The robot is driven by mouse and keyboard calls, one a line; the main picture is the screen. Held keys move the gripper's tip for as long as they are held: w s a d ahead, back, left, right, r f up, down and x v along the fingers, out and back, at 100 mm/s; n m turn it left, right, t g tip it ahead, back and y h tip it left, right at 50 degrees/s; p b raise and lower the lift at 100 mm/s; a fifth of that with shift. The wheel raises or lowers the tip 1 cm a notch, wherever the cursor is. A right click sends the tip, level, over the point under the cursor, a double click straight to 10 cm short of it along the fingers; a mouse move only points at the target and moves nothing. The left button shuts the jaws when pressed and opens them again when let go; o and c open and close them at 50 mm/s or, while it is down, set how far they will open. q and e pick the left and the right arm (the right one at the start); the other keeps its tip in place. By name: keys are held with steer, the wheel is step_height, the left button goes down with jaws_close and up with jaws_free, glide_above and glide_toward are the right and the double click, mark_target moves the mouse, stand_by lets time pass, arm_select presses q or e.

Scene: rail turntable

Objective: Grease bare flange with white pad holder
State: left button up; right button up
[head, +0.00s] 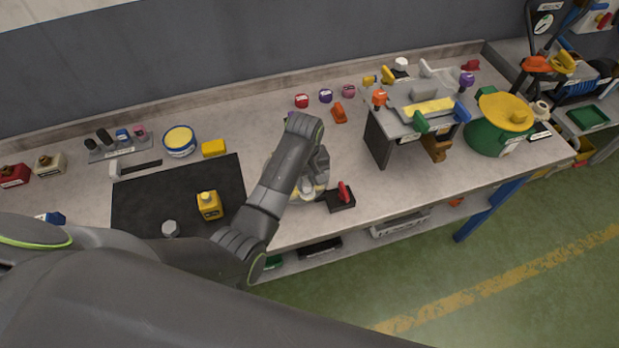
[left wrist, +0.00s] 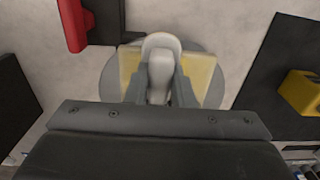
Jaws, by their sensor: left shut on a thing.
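My left gripper (left wrist: 160,85) is shut on a white pad holder (left wrist: 161,62), its fingers on either side of the rounded white handle. Pale yellow blocks (left wrist: 201,77) show on both sides of the handle, over a round grey disc (left wrist: 108,82). In the head view the left gripper (head: 312,182) is low over the front of the bench, with white and yellow parts just below it, largely hidden by my arm. I cannot tell whether the holder touches the disc. I cannot make out which part is the bare flange. My right gripper is not in view.
A red-handled black block (head: 341,199) is close right of the gripper. A grey stand (head: 378,146) and green pot (head: 486,136) are right.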

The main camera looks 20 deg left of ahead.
arm_select(q)
steer(key=shift+s+a, duration=0.3)
steer(key=shift+a, duration=0.1)
steer(key=shift+s+a, duration=0.6)
steer(key=shift+a, duration=0.15)
steer(key=shift+s+a, duration=0.55)
steer(key=shift+a, duration=0.35)
steer(key=shift+w+d, duration=0.1)
steer(key=shift+d, duration=0.05)
steer(key=shift+w+d, duration=0.5)
steer(key=shift+d, duration=0.3)
steer(key=shift+d, duration=0.1)
